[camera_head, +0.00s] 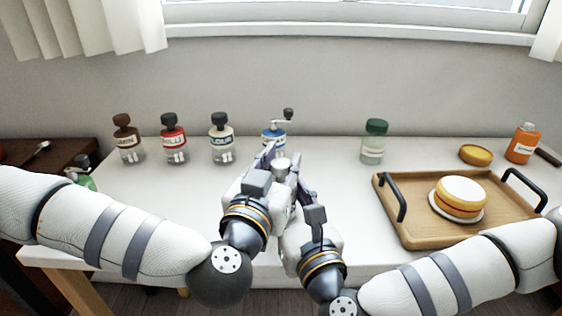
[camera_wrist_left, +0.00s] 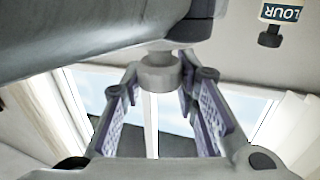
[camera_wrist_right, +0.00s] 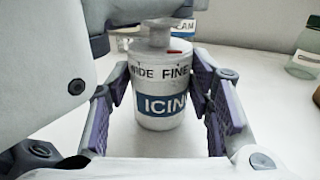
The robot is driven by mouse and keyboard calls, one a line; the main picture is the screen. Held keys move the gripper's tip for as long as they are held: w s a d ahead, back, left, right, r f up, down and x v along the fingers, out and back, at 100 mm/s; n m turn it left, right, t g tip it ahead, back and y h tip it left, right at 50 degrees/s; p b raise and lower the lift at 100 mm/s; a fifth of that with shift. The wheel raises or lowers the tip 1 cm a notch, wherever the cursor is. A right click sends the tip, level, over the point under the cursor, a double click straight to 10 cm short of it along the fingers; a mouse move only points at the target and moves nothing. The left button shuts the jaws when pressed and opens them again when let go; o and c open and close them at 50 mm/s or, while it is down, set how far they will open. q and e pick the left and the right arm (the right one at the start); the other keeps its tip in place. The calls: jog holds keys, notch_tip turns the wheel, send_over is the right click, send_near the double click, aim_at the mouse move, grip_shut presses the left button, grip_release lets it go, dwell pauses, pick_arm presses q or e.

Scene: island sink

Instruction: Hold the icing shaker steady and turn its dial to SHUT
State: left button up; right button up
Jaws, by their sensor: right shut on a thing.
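The icing shaker (camera_wrist_right: 160,104) is white with a blue label and stands upright in the right wrist view. Its collar reads "IDE" and "FINE", and a red mark on the dial (camera_wrist_right: 172,38) sits above "FINE". No SHUT word shows. My right gripper (camera_head: 291,193) is shut on the shaker body, one pad on each side. My left gripper (camera_head: 276,160) is over the shaker's top. In the left wrist view its fingers stand apart on either side of the grey knob (camera_wrist_left: 158,73), with small gaps. In the head view the arms hide most of the shaker.
A crank-topped blue jar (camera_head: 274,138) stands just behind the grippers. Brown (camera_head: 127,140), red (camera_head: 173,140) and flour (camera_head: 221,140) bottles stand left of it. A green-lidded jar (camera_head: 374,142) and a wooden tray (camera_head: 411,232) are on the right. White table is clear between them.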

aim_at(277, 169)
pick_arm(q)
jog(key=o, duration=0.5)
pick_arm(e)
jog(key=shift+s+a, duration=0.1)
pick_arm(q)
jog(key=v, duration=0.7)
jog(key=shift+s+a, duration=0.15)
jog(key=shift+s, duration=0.1)
pick_arm(e)
jog(key=o, duration=1.3)
